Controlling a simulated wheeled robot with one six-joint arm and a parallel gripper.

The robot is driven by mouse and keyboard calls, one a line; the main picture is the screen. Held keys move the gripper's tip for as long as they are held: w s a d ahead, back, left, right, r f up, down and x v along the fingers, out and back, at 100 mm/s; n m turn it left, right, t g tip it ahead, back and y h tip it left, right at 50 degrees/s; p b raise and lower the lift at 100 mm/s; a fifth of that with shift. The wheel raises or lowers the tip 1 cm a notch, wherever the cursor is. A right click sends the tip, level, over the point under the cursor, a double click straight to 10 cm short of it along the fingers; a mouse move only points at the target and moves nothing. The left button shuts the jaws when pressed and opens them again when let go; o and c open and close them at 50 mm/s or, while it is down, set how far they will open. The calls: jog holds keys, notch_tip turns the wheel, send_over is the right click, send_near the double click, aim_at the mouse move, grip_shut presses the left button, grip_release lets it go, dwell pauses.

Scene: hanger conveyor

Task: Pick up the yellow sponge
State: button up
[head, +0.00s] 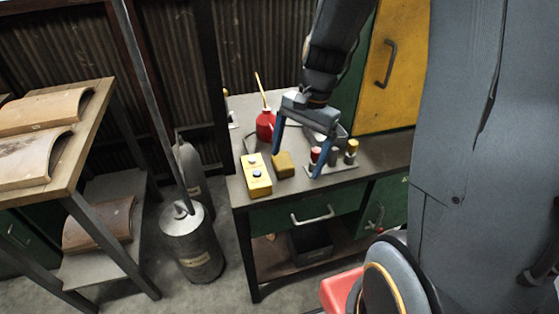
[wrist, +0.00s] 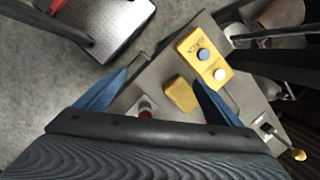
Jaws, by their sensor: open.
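The yellow sponge (head: 283,164) is a small mustard-yellow block lying on the workbench top near its front edge. It also shows in the wrist view (wrist: 181,94), between and beyond my two blue fingertips, nearer the right one. My gripper (head: 298,164) is open and empty, with its blue fingers pointing down above the bench. In the wrist view my gripper (wrist: 160,88) has its fingers spread wide, and neither is seen touching the sponge.
A yellow control box (head: 256,176) with two buttons sits just left of the sponge. A red oil can (head: 265,125) stands behind. Small cylinders, one with a red top (head: 315,155) and one with a yellow top (head: 351,150), stand to the right. A green drawer (head: 305,212) is below.

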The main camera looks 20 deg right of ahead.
aim_at(283, 160)
jog(key=w+d+f+m+y+p, duration=0.1)
jog(key=w+d+m+y, duration=0.1)
jog(key=w+m, duration=0.6)
jog(key=shift+a+p+x, duration=0.2)
jog(key=shift+p+x, duration=0.65)
jog(key=shift+x, duration=3)
jog(key=shift+w, duration=0.1)
jog(key=shift+c, duration=0.4)
jog(key=c, duration=1.1)
